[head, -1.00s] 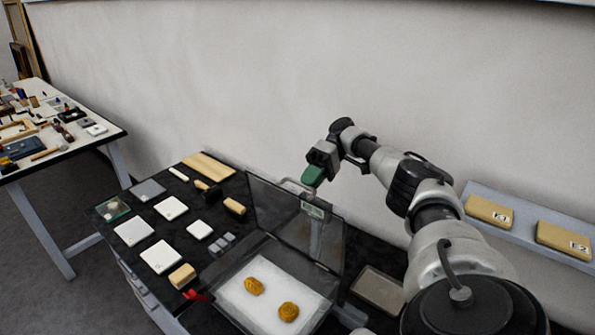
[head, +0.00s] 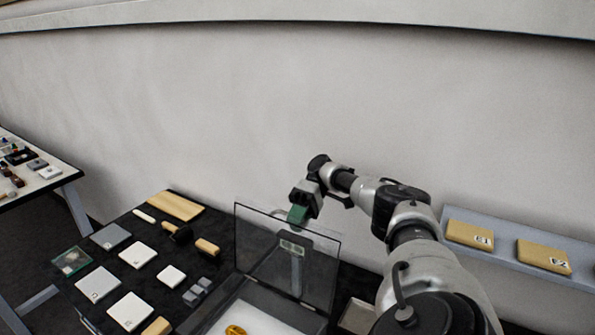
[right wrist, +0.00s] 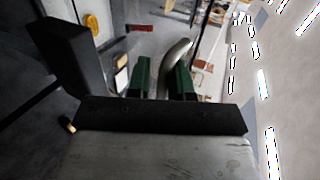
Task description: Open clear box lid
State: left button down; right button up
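The clear box (head: 212,325) stands on the dark table, cut off by the head view's bottom edge. Its clear, dark-edged lid (head: 262,250) stands raised, roughly upright, with a small label on it. A gold fragment (head: 236,330) lies on the white lining. My right gripper (head: 298,214), with green fingers, is at the lid's upper edge. In the right wrist view, its fingers (right wrist: 162,82) stand apart. The bent grey handle (right wrist: 178,50) runs down between them, with a slight gap showing; firm contact is not visible. My left gripper is out of view.
White tiles (head: 139,254), tan blocks and a brush lie left of the box. A shelf (head: 508,257) with two labelled tan blocks runs along the wall at right. Another cluttered table (head: 62,180) stands at far left.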

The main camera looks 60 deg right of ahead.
aim_at(290, 217)
jog(key=shift+o, duration=1.1)
jog(key=shift+w+d, duration=0.1)
jog(key=shift+w, duration=0.05)
jog(key=shift+w+d, duration=0.1)
jog(key=shift+w, duration=0.05)
jog(key=shift+r, duration=0.7)
notch_tip(290, 217, up, 3)
jog(key=shift+d+f+b, duration=0.1)
jog(key=shift+d+b, duration=0.05)
jog(key=shift+b, duration=0.2)
jog(key=s+r+b, duration=0.1)
jog(key=s+r, duration=0.1)
jog(key=s, duration=0.2)
jog(key=s+r+b, duration=0.1)
jog(key=s+r, duration=0.1)
jog(key=s, duration=0.1)
jog(key=s+d+r+b, duration=0.1)
jog(key=s+r, duration=0.2)
jog(key=s, duration=0.1)
jog(key=shift+s+b, duration=0.35)
jog(key=shift+b, duration=0.05)
jog(key=shift+d+f, duration=0.1)
